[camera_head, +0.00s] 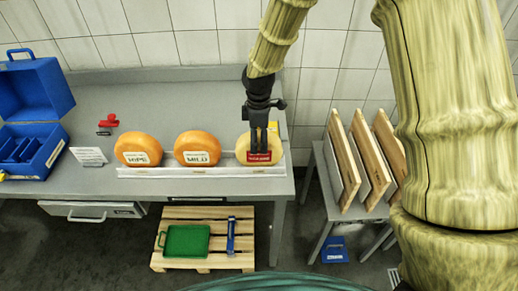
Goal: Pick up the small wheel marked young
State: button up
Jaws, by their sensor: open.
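Three cheese wheels stand in a row along the front of the grey bench. The left one (139,147) is orange with a white label reading RIPE. The middle one (198,147) is orange with a white label reading MILD. The right one (276,147) is paler yellow, with a red label (259,158) too small to read for sure. My gripper (258,151) points down at this right wheel, its fingers open and covering the wheel's middle just above the label. Whether the fingers touch the wheel cannot be told.
A pale ledge (200,172) runs under the wheels. A blue open case (30,145), a white card (88,156) and a red item (109,121) lie to the left. Wooden boards (342,160) stand on a side table at right. A pallet (205,262) holding a green tray (187,240) is below.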

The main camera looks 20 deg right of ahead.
jog(key=shift+s+f+p, duration=0.2)
jog(key=shift+f+p, duration=1)
jog(key=shift+f, duration=1.25)
jog(key=c, duration=1.3)
jog(key=shift+c, duration=0.8)
jog(key=shift+r, duration=0.15)
